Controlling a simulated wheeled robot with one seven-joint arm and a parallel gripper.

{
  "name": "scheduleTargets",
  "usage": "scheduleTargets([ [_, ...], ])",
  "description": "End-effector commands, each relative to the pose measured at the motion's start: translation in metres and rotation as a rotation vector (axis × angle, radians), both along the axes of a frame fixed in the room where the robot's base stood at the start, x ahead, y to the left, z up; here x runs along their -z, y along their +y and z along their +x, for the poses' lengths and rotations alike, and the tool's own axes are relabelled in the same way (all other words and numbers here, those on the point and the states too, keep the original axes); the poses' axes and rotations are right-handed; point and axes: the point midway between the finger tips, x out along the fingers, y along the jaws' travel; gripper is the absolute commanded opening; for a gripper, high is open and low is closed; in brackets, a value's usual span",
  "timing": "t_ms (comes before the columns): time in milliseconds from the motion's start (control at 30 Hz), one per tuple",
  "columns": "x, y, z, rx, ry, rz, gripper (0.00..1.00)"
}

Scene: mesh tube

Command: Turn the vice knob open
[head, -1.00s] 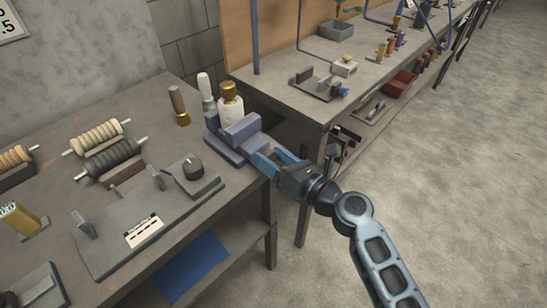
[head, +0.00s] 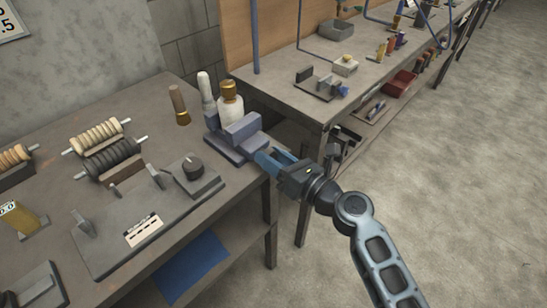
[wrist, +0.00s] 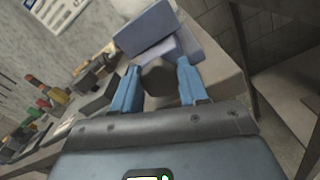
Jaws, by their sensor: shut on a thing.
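The blue-grey vice (head: 243,127) sits at the right front corner of the near bench, and its blocks also show in the wrist view (wrist: 150,28). The vice knob (wrist: 158,80) is a dark grey piece on the vice's near side in the wrist view. My gripper (head: 266,158) reaches it from the right, just off the bench edge. In the wrist view, the blue fingers of my gripper (wrist: 157,72) stand on either side of the knob and are shut on it. The fingers hide the knob in the head view.
A white bottle with a brass cap (head: 230,103) stands behind the vice. A second bench (head: 290,90) stands behind and right. The floor at right is clear.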

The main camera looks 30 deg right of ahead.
Motion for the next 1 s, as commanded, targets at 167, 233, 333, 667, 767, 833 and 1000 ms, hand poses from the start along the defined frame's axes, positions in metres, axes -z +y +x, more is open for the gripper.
scheduleTargets([
  [167, 0.0010, 0.0001, -0.0001, 0.000, -0.033, -0.100, 0.13],
  [233, 0.0013, 0.0003, -0.0002, 0.001, -0.051, -0.154, 0.13],
  [333, 0.0012, 0.0007, -0.0003, 0.001, -0.078, -0.239, 0.13],
  [667, 0.0016, 0.0017, -0.0008, 0.002, -0.177, -0.540, 0.13],
  [767, 0.0022, 0.0021, -0.0009, 0.001, -0.205, -0.630, 0.13],
  [833, 0.0022, 0.0024, -0.0010, 0.001, -0.226, -0.694, 0.13],
  [1000, 0.0028, 0.0034, -0.0012, 0.001, -0.276, -0.847, 0.13],
])
